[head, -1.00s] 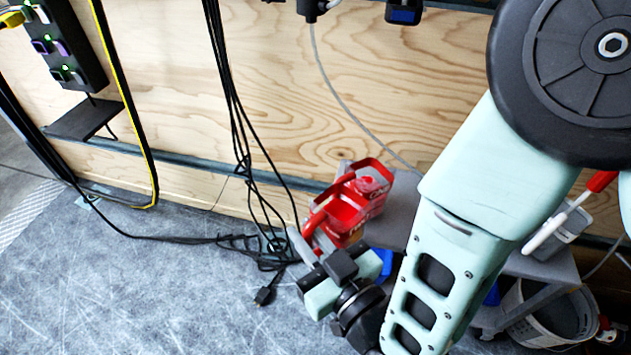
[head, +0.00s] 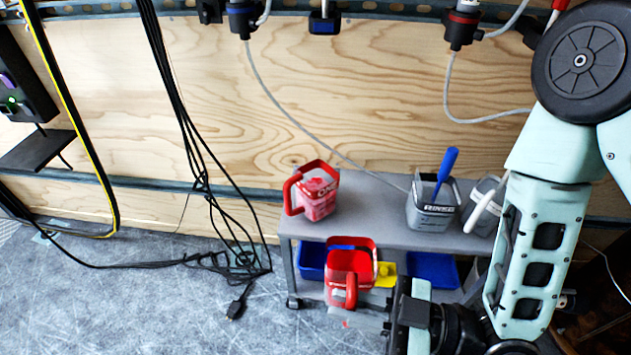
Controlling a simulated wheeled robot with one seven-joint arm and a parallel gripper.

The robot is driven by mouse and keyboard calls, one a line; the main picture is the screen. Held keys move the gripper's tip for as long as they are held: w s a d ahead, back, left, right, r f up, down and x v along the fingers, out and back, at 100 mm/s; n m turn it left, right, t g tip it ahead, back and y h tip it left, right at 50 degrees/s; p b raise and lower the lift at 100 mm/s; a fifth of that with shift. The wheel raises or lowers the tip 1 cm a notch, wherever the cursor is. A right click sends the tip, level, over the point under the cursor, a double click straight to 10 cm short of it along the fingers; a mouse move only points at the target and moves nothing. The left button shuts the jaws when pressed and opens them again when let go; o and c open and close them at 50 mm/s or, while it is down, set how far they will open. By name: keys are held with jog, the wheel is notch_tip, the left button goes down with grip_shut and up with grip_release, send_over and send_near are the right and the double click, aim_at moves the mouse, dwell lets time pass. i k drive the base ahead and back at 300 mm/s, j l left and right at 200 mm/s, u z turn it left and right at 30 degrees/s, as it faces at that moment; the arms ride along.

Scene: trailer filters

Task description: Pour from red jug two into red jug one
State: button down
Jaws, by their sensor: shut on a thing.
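One red jug (head: 349,268) is in my gripper (head: 368,313), held by its handle side in front of the grey cart. It looks roughly upright, with its open top toward the camera; I cannot tell what is inside. The other red jug (head: 318,196) stands on the left end of the cart top, its handle to the left, with light markings on its side. The two jugs are apart. No readable number shows which is one or two. My gripper's fingers are partly hidden behind the handle.
The grey cart (head: 372,212) also bears a grey RINSE jug (head: 432,207) with a blue-handled brush (head: 446,170) and another grey container (head: 483,205). Blue bins (head: 433,268) sit below. Black cables (head: 205,190) hang at left. A plywood wall stands behind.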

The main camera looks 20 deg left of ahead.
aim_at(308, 192)
jog(key=j, duration=2.2)
jog(key=j+z, duration=0.1)
jog(key=z, duration=0.7)
jog(key=j+z, duration=0.1)
jog(key=z, duration=0.3)
jog(key=k, duration=0.05)
